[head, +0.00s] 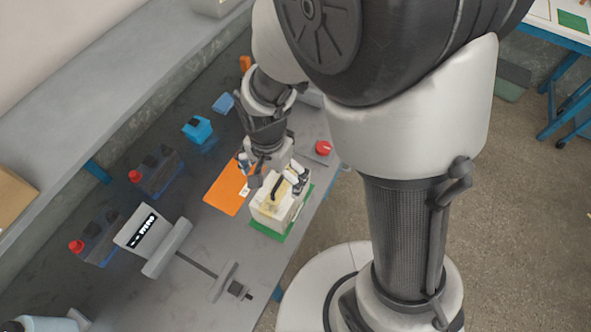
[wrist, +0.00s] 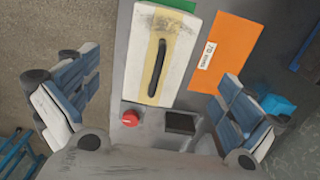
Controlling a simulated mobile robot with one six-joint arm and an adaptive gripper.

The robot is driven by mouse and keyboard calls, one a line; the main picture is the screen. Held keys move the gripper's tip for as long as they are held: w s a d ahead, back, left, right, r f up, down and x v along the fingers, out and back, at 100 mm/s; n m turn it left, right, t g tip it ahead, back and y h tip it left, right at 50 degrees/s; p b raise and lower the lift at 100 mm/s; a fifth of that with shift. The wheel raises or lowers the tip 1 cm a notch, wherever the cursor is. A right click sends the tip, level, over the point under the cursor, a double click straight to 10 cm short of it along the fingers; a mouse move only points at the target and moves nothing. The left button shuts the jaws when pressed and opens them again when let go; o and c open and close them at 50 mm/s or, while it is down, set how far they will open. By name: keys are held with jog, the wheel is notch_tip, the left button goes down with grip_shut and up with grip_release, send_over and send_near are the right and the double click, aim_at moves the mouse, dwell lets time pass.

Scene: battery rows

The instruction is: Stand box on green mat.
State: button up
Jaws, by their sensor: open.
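A cream-white box (head: 268,212) with a black handle strip on top stands upright on the green mat (head: 260,229), near the bench's front edge. In the wrist view the box (wrist: 142,70) is seen from above, and a corner of the green mat (wrist: 181,4) shows past its far end. My gripper (head: 276,178) is at the box's top in the head view. The wrist view shows my gripper (wrist: 155,95) open, its fingers spread wide on both sides with gaps to the box. The box's lower far side is hidden.
An orange mat (head: 224,193) with a white label lies beside the box. A red button (head: 323,147) and blue container (head: 197,130) are farther along the bench. Dark red-capped batteries (head: 155,172) stand at the back left. A metal fixture (head: 168,248) lies at the left.

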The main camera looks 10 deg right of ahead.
jog(key=s+d+r+n+t, duration=0.1)
jog(key=d+r+n, duration=0.1)
jog(key=d+r, duration=0.35)
jog(key=s+d+r+n+t, duration=0.1)
jog(key=s+d+r, duration=0.1)
jog(key=r, duration=0.7)
jog(key=s+d+r+n+t, duration=0.2)
jog(key=s+d+r+n, duration=0.2)
jog(key=s, duration=0.4)
notch_tip(320, 180, up, 3)
jog(key=shift+s+d+f+n+t, duration=0.1)
jog(key=shift+s+d+n+t, duration=0.2)
jog(key=shift+d, duration=0.2)
jog(key=shift+f, duration=0.1)
jog(key=shift+f+b, duration=0.85)
jog(key=shift+b, duration=0.15)
